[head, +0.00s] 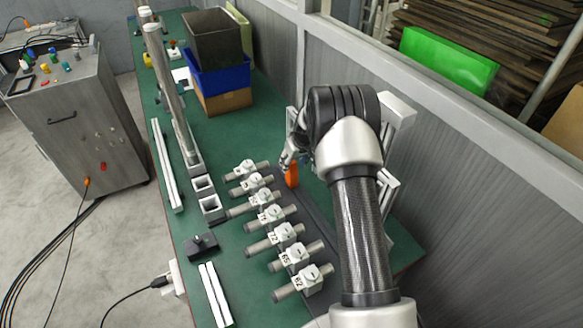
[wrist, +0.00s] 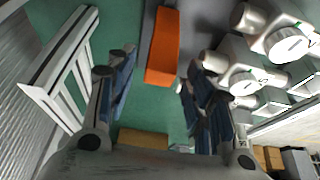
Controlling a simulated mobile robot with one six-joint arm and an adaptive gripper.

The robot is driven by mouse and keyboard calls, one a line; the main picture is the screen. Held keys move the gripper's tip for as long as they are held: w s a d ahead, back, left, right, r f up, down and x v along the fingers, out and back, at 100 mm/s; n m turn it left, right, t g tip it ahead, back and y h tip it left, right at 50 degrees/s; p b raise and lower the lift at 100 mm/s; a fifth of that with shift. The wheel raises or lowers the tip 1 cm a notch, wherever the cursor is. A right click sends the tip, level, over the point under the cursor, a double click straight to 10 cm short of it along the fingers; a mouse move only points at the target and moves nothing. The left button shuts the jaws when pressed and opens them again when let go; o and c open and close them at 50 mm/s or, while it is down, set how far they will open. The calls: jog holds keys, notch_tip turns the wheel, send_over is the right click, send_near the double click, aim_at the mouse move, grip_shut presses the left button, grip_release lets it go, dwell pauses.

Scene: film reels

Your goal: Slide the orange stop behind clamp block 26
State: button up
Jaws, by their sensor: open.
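The orange stop (head: 291,174) stands near the far end of the row of clamp blocks, on their right side. In the wrist view the orange stop (wrist: 163,47) lies lengthwise ahead of my fingers. My gripper (head: 289,156) is low beside the stop, partly hidden by my wrist. In the wrist view my gripper (wrist: 160,92) is open, with nothing between its fingers. Several numbered clamp blocks (head: 285,235) hold grey cylinders in a row. Labels such as 62, 65 and 72 show on the near blocks. The far labels are too small to read, so I cannot tell which is 26.
A dark strip (head: 317,222) runs along the right side of the blocks. Clamp blocks (wrist: 243,78) stand close to my right finger in the wrist view. A white slatted frame (wrist: 62,62) stands to the left there. A blue bin (head: 222,76) is at the back.

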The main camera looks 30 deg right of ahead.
aim_at(292, 163)
jog(key=shift+x, duration=1.6)
grip_shut()
